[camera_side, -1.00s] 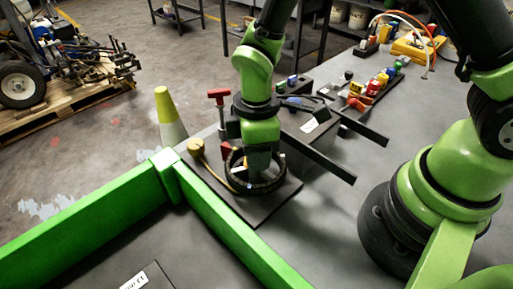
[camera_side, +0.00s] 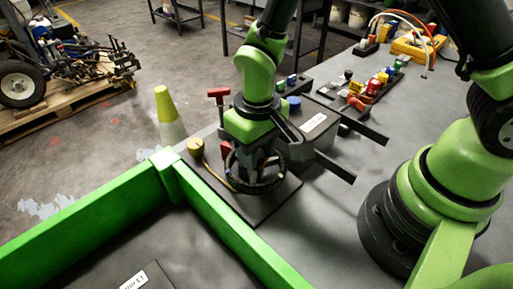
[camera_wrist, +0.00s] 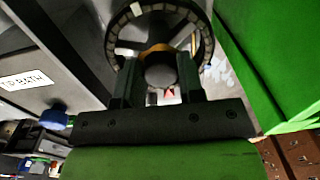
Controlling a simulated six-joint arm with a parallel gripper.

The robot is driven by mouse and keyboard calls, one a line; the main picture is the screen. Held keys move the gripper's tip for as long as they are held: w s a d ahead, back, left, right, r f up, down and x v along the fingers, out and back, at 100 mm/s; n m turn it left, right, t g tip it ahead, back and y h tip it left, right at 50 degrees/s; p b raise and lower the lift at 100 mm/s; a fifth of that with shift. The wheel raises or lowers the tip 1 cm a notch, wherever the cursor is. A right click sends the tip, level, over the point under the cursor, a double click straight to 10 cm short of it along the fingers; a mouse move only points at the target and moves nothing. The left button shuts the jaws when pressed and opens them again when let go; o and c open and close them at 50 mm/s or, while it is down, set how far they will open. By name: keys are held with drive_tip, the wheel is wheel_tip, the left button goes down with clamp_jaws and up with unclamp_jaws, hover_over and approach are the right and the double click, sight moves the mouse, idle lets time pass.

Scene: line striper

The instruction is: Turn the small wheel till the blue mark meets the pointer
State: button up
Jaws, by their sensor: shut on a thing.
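The small wheel is a dark ring (camera_side: 258,189) on a dark base plate (camera_side: 254,211) in the side view. In the wrist view its ribbed rim (camera_wrist: 118,30) fills the top, with pale patches on it. My gripper (camera_wrist: 158,76) points down into the wheel, its two fingers closed on the dark round hub (camera_wrist: 160,73) at the centre. In the side view my gripper (camera_side: 252,160) hides much of the wheel's middle. A small red, pointed shape (camera_wrist: 168,94) shows between the fingers; I cannot tell whether it is the pointer. I cannot make out a blue mark on the wheel.
A red T-handle (camera_side: 219,95) and a yellow knob (camera_side: 195,146) stand left of the wheel. A box with a white label (camera_side: 314,123) and a blue knob (camera_side: 294,102) sits behind right. A green rail (camera_side: 225,220) runs close in front.

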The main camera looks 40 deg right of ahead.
drive_tip(key=m, duration=0.7)
drive_tip(key=shift+a, duration=0.1)
drive_tip(key=m, duration=0.6)
drive_tip(key=shift+w+m, duration=0.1)
drive_tip(key=shift+m, duration=0.3)
drive_tip(key=o, duration=0.9)
drive_tip(key=shift+r, duration=0.15)
wheel_tip(320, 180, up, 10)
drive_tip(key=shift+f, duration=0.1)
